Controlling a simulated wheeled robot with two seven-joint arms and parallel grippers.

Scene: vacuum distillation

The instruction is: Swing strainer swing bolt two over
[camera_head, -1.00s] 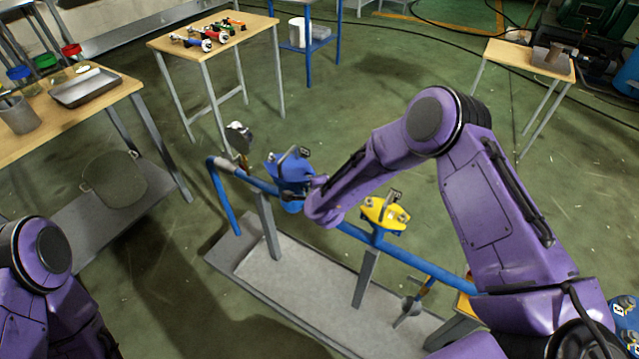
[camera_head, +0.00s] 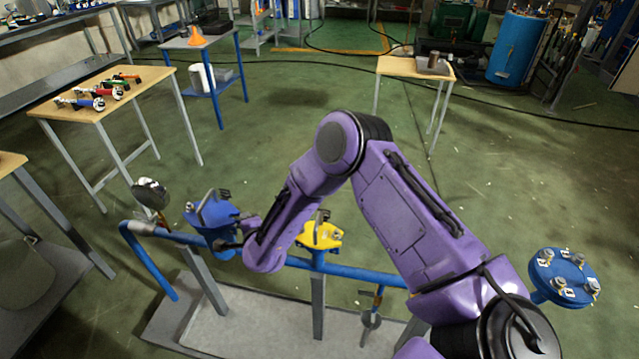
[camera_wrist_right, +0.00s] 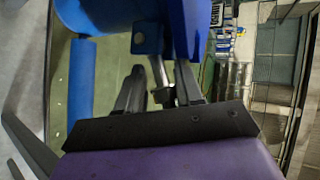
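The blue strainer (camera_head: 212,218) sits on the blue pipe at left centre, with metal fittings on its top. My right arm reaches down to its right side, and my right gripper (camera_head: 230,246) is mostly hidden there by the arm's own wrist. In the right wrist view, the two dark fingers of my right gripper (camera_wrist_right: 160,88) are apart, under the blue strainer body (camera_wrist_right: 185,25). A metal swing bolt (camera_wrist_right: 158,70) hangs from a blue lug between the fingers, with a gap visible beside it. Which numbered bolt this is cannot be told. My left gripper is out of view.
A yellow fitting (camera_head: 320,235) stands on the same blue pipe (camera_head: 350,274), right of my wrist. A round gauge (camera_head: 150,193) is at the pipe's left end. A blue flange with bolts (camera_head: 564,278) is at far right. Open floor lies behind the pipe.

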